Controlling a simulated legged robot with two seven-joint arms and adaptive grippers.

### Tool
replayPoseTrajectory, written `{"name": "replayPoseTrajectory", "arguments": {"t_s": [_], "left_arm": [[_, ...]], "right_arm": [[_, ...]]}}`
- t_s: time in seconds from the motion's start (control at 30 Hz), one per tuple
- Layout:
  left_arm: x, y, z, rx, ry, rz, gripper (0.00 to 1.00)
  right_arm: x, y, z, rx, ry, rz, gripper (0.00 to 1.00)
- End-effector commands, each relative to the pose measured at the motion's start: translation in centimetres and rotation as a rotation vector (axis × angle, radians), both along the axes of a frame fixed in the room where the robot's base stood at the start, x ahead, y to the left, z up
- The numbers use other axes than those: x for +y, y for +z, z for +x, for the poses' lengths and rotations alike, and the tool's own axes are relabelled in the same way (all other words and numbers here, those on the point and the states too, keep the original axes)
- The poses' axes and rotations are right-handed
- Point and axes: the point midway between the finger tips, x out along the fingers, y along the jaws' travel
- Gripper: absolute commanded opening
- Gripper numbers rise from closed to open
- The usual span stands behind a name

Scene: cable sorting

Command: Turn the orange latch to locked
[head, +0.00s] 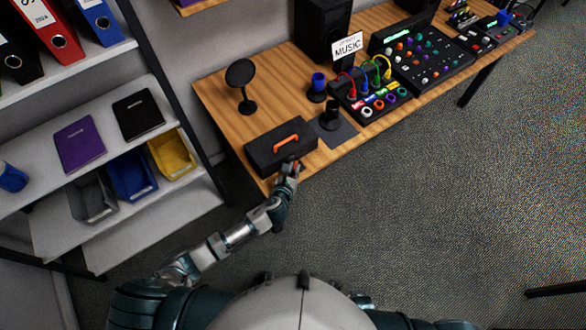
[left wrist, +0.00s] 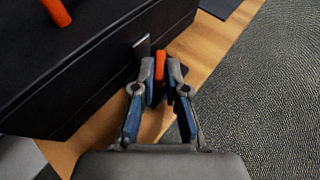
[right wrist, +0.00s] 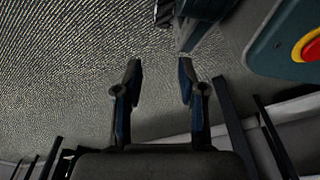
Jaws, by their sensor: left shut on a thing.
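The orange latch (left wrist: 160,66) is on the front side of a black case (left wrist: 90,75), beside a small grey plate. My left gripper (left wrist: 161,75) is shut on the latch, one finger on each side of it. In the head view, my left gripper (head: 291,168) is at the front right edge of the case (head: 262,152) and largely hides the latch. The case is closed, with an orange handle (head: 286,141) on top. My right gripper (right wrist: 160,80) is open and empty, with carpet behind it.
The case sits at the near left end of a wooden table (head: 212,98). A dark mat (head: 343,131), a round black stand (head: 240,74) and a cable box (head: 372,100) are close by. A shelf unit (head: 95,193) stands at the left. The carpet (head: 400,220) is clear.

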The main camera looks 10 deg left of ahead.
Motion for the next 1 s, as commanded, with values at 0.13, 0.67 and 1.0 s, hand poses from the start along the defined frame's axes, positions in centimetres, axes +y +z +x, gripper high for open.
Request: {"name": "replayPoseTrajectory", "arguments": {"t_s": [0.13,0.67,1.0], "left_arm": [[-0.5,0.1,-0.2,0.007,0.11,-0.002,0.0],[-1.8,-0.2,0.0,0.006,0.597,-0.003,0.0],[-2.2,-0.4,0.3,0.005,0.813,-0.001,0.0]], "right_arm": [[-0.4,-1.0,-1.9,0.014,0.003,-0.003,0.4],[-1.3,-3.2,-6.3,0.032,0.01,-0.008,0.4],[-1.0,-2.7,-4.5,0.023,0.007,-0.006,0.4]]}}
